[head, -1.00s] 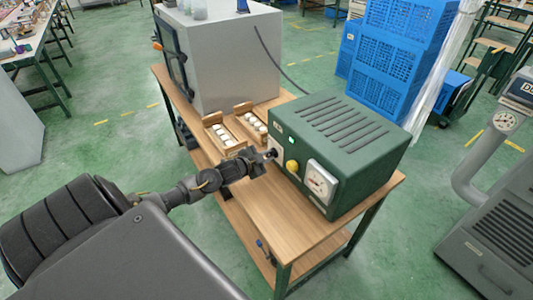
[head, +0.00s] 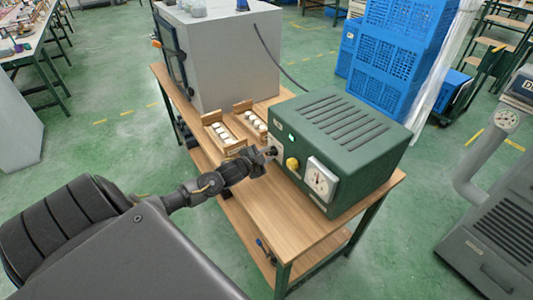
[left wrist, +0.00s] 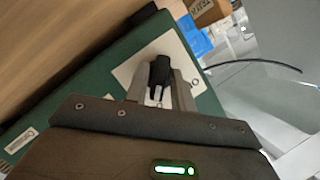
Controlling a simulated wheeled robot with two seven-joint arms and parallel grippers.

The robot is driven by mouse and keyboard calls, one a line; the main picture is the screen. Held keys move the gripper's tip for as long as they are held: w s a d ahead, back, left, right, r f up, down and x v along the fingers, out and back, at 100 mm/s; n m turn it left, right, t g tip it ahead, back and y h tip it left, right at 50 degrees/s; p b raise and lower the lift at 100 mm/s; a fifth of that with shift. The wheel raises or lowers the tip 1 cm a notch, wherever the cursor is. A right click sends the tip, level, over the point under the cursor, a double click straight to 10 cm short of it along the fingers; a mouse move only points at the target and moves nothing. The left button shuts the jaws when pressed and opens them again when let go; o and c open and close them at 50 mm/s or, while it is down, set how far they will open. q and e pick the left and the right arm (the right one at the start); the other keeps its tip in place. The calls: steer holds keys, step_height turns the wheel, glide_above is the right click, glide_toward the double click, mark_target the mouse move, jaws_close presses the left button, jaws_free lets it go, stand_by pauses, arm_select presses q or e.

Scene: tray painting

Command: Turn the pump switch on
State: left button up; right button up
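The green pump box (head: 345,140) stands on the wooden cart. Its front carries a yellow knob (head: 292,163), a round dial gauge (head: 321,180) and a small lit green lamp (head: 291,137). The pump switch, a black knob on a white plate, shows in the left wrist view (left wrist: 160,72). My left gripper (head: 268,154) is at the switch, at the left end of the box front. In the left wrist view the two fingers (left wrist: 160,92) lie close on both sides of the knob, shut on it. My right gripper is not in view.
Two small wooden racks with white pieces (head: 222,135) stand on the cart (head: 280,220) left of the box. A large grey cabinet (head: 222,60) is behind them. Blue crates (head: 395,50) stand beyond. The cart top in front of the box is clear.

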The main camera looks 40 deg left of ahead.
arm_select(q)
steer(key=shift+o, duration=0.9)
steer(key=shift+s, duration=0.15)
steer(key=b+v, duration=0.1)
steer(key=v, duration=0.9)
steer(key=shift+s+r+b, duration=0.15)
steer(key=shift+s+b, duration=0.05)
steer(key=shift+b, duration=0.1)
